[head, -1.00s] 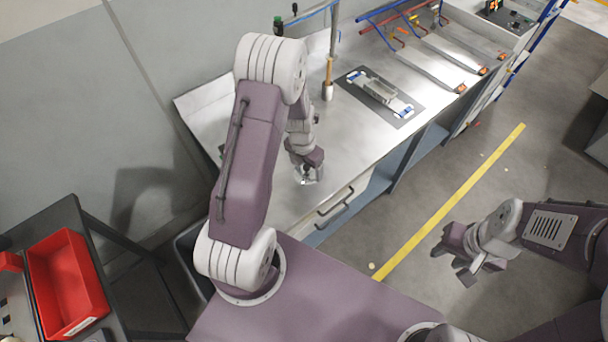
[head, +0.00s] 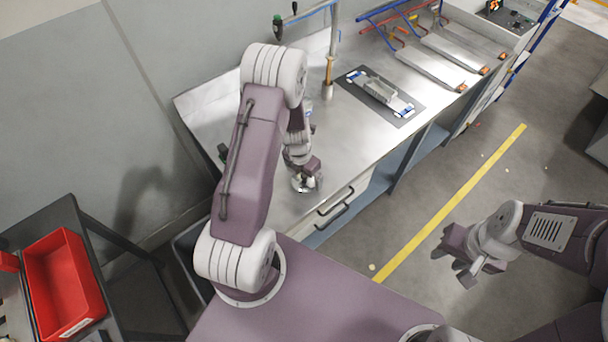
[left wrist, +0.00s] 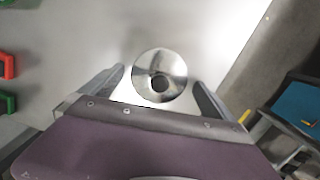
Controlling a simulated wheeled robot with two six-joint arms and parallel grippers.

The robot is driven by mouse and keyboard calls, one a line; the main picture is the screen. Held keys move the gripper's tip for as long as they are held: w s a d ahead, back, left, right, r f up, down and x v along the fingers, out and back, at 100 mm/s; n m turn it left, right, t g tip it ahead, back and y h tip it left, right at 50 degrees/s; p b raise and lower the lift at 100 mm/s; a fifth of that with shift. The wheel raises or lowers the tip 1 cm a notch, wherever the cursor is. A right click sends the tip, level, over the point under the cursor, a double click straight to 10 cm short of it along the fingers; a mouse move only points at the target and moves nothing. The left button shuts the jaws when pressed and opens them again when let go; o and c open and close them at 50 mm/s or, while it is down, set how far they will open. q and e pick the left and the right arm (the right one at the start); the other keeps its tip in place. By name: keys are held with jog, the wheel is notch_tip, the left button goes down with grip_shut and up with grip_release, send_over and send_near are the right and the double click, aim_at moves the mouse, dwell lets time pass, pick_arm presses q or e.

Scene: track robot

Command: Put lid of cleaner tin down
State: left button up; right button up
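The lid of the cleaner tin (head: 297,187) shows as a shiny round metal piece at the front edge of the steel bench, beneath my left gripper (head: 307,178). In the left wrist view the lid (left wrist: 172,64) is a bright disc with a dark round centre. It lies between the two spread fingers of my left gripper (left wrist: 160,80), with a gap on each side. Whether it rests fully on the bench is hard to tell. My right gripper (head: 466,270) hangs over the floor at the right, fingers apart and empty. The tin itself is not clearly visible.
The steel bench (head: 345,130) has free room around the lid. A dark mat (head: 355,77) with a white-and-blue part lies further back, beside an upright post (head: 333,45). A red bin (head: 65,285) stands on a cart at the left. Drawer handles (head: 335,208) jut from the bench front.

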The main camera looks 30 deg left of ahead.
aim_at(301, 183)
pick_arm(q)
jog(key=shift+w+r, duration=0.1)
jog(key=shift+r, duration=0.05)
notch_tip(301, 183, up, 12)
jog(key=s+p, duration=0.2)
jog(key=s+d+r+m, duration=0.2)
jog(key=s+m, duration=0.3)
jog(key=m, duration=1.1)
jog(key=s+d+r+m, duration=0.3)
jog(key=s+d+m, duration=0.2)
jog(key=m, duration=1.2)
jog(key=shift+s+d+m, duration=0.25)
jog(key=shift+s+m, duration=0.05)
jog(key=shift+s, duration=0.1)
